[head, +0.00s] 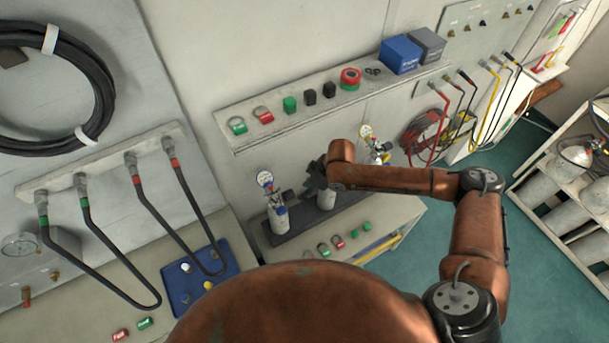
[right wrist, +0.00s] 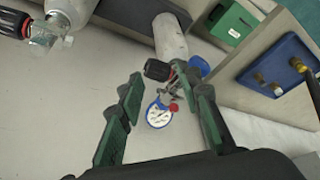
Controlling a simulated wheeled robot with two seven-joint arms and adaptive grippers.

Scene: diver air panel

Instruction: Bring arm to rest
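My right arm (head: 400,180) is copper-brown and reaches in from the right over the bench by the wall. Its dark gripper (head: 312,183) is between two grey cylinders, just right of the left cylinder's regulator. In the right wrist view, my right gripper (right wrist: 167,90) has its green-padded fingers spread wide. A regulator (right wrist: 175,88) with a black knob and a blue-rimmed gauge (right wrist: 160,115) shows between and beyond the fingers. No finger clearly touches it. A grey cylinder (right wrist: 170,38) lies behind the regulator. My left gripper is not in view.
A wall shelf (head: 300,115) with several small tagged blocks and a blue box (head: 401,54) hangs above the gripper. A blue panel (head: 198,280) with hoses above it lies at left. Hoses and cables hang at right. Teal floor (head: 420,285) is clear at lower right.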

